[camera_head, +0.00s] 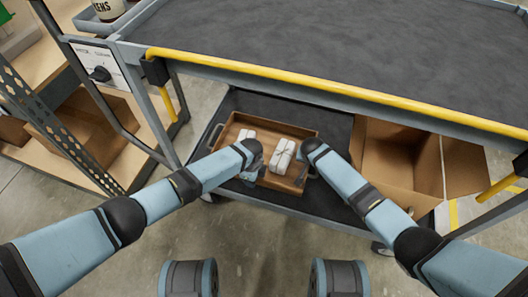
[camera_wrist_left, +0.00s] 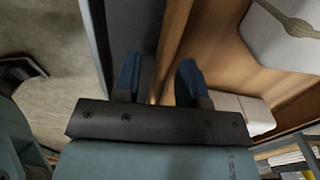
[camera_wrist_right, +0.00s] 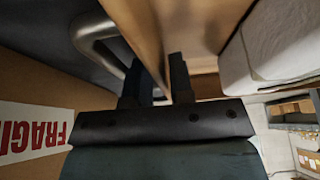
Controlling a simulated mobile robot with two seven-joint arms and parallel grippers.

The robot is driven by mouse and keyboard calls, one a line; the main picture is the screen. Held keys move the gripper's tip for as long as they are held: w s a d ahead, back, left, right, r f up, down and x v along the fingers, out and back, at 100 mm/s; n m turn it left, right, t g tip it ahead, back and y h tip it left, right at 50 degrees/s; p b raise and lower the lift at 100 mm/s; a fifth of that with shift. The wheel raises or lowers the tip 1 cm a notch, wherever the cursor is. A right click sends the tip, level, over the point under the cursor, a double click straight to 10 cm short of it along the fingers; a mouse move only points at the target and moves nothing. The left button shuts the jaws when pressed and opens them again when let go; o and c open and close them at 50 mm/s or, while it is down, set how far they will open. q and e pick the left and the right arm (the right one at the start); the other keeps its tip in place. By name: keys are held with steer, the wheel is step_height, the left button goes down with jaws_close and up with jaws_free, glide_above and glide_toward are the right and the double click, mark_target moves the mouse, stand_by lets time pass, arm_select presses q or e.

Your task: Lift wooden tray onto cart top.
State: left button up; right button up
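The wooden tray (camera_head: 222,139) sits on the cart's lower shelf, with wrapped white packages (camera_head: 283,154) in it. The cart top (camera_head: 340,45) is a dark, bare surface above. My left gripper (camera_wrist_left: 158,82) is at the tray's near wall, left of the middle; its fingers are apart, with the wall (camera_wrist_left: 172,45) between them and a gap visible. My right gripper (camera_wrist_right: 156,80) is near the tray's near right corner; its fingers are apart around a wall (camera_wrist_right: 150,40), beside a metal handle (camera_wrist_right: 88,32). Finger contact with the wall is hard to see.
A yellow rail (camera_head: 320,92) runs along the cart top's near edge, above the tray and forearms. An open cardboard box (camera_head: 390,160) stands right of the tray on the lower shelf; its FRAGILE label (camera_wrist_right: 30,132) is close to my right gripper. Shelving (camera_head: 75,150) stands at left.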

arm_select(q)
steer(key=shift+c, duration=1.1)
arm_select(e)
steer(key=shift+c, duration=1.1)
arm_select(q)
jaws_close()
arm_select(e)
jaws_close()
arm_select(q)
steer(key=shift+r, duration=0.1)
